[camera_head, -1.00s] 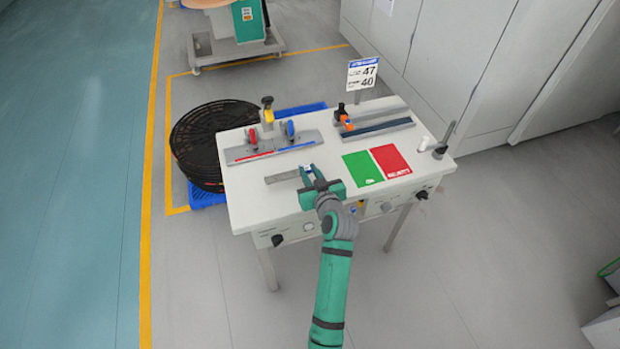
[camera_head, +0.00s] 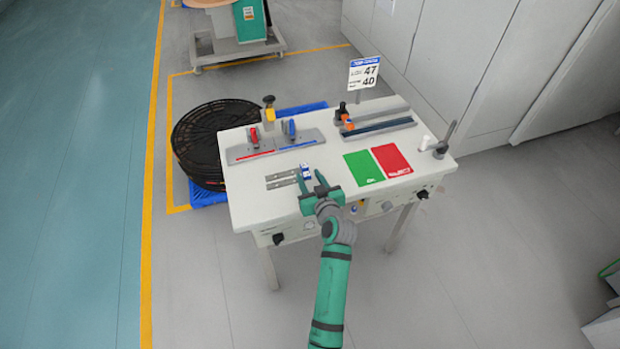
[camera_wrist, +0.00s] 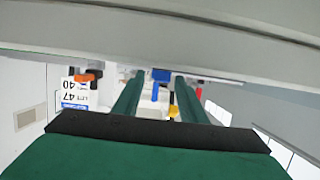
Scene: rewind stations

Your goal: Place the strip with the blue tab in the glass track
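Narrow grey strips (camera_head: 281,184) lie side by side on the white table, left of my gripper. A small blue and white tab (camera_head: 305,171) stands at their right end. In the wrist view the blue tab (camera_wrist: 157,86) appears beyond and between the two green fingers, apart from them. My gripper (camera_head: 312,178) is open and empty at the table's front edge. A dark blue track (camera_head: 378,128) lies at the back right. A grey fixture (camera_head: 245,150) with red and blue lines and levers is at the back left. I cannot tell which is glass.
A green mat (camera_head: 362,169) and a red mat (camera_head: 391,162) lie right of my gripper. A sign (camera_head: 363,73) stands at the back. A white spool (camera_head: 427,142) and dark post (camera_head: 445,138) are at the right end. Black reels (camera_head: 200,140) are left of the table.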

